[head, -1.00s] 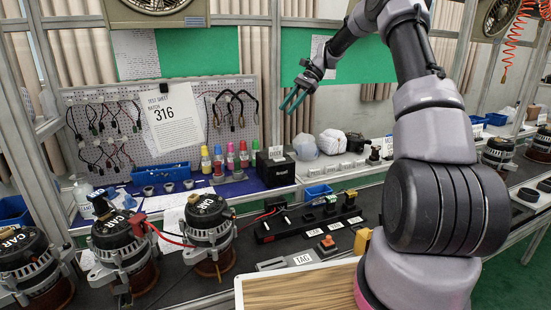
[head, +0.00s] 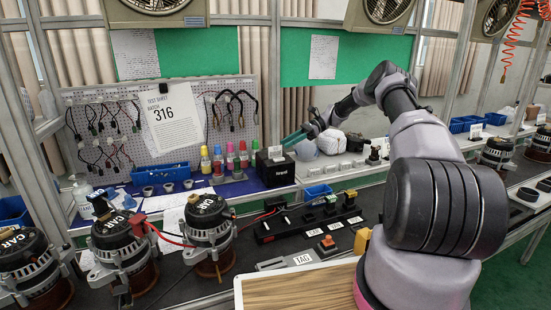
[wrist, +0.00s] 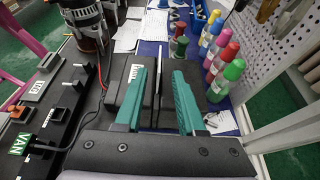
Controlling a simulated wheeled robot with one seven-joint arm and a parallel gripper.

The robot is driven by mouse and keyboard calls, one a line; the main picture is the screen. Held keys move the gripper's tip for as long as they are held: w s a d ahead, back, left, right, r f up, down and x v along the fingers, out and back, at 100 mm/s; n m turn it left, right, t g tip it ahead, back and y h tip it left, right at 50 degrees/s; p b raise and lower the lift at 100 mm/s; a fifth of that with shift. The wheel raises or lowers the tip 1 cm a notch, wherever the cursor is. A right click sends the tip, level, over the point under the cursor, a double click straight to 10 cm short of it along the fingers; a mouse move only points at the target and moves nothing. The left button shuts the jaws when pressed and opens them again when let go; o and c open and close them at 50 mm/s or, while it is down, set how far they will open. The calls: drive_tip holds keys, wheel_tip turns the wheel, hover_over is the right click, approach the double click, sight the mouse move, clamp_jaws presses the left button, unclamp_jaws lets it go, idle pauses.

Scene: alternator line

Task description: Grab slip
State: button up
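A small black box (head: 275,172) stands at the right end of the blue mat, with a small white slip (head: 276,152) at its top. In the wrist view the box (wrist: 118,98) lies under and beyond my fingers. A thin upright strip (wrist: 161,52), probably the slip seen edge-on, shows between and beyond the fingertips. My gripper (wrist: 160,72) has two teal fingers, parted with nothing held between them. In the head view my gripper (head: 292,139) is just above and right of the box. Contact with the slip cannot be told.
Several colored bottles (wrist: 222,72) stand close right of the box in the wrist view. A pegboard (head: 170,120) rises behind. Alternators (head: 208,235) and a black power strip (head: 310,218) are in front.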

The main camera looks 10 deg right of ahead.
sight(275, 149)
drive_tip(key=shift+x, duration=3.2)
clamp_jaws()
